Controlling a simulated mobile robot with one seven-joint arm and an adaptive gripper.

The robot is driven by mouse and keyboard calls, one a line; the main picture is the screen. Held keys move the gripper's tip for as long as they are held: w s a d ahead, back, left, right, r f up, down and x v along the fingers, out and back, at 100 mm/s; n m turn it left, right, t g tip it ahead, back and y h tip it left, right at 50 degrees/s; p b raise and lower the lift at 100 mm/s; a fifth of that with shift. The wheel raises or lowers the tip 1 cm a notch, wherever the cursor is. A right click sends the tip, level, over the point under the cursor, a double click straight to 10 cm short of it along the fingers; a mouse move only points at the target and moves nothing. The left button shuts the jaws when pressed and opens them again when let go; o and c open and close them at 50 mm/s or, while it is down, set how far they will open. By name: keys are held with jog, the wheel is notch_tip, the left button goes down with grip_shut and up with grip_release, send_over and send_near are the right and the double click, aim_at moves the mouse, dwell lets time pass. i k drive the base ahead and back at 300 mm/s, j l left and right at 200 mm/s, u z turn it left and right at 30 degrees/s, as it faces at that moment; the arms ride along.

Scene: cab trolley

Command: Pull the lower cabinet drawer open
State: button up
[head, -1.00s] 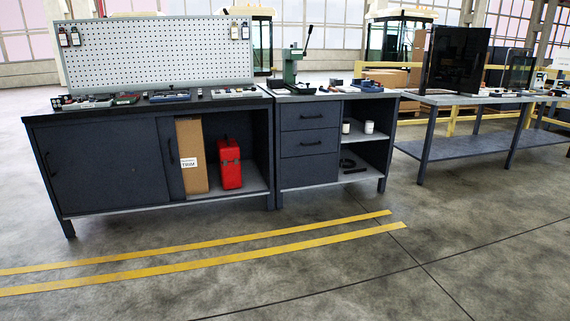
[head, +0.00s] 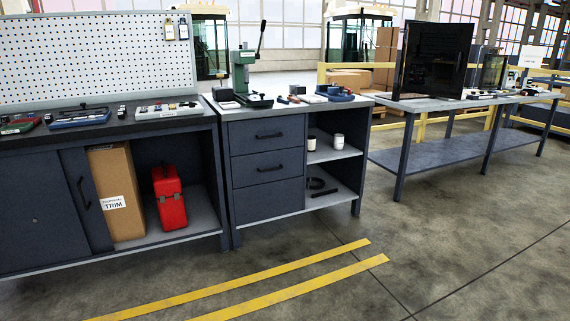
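The dark blue-grey cabinet (head: 232,185) stands in the middle of the head view. Its left half has an upper drawer (head: 252,142) and a lower drawer (head: 250,174), each with a black bar handle; both look shut. The lower drawer's handle (head: 270,168) is in plain sight. Under it is a front panel (head: 270,201) on which I see no handle. My gripper is not in view.
The cabinet's right half has open shelves with a white jar (head: 338,141). A workbench on the left holds a cardboard box (head: 117,185) and a red can (head: 169,196). A table (head: 425,158) stands at right. The floor in front, with yellow stripes (head: 300,285), is clear.

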aim_at(247, 170)
jog(key=i, duration=1.5)
jog(key=i+z, duration=0.15)
jog(key=i, duration=0.6)
jog(key=i+j+z, duration=0.2)
jog(key=i, duration=0.5)
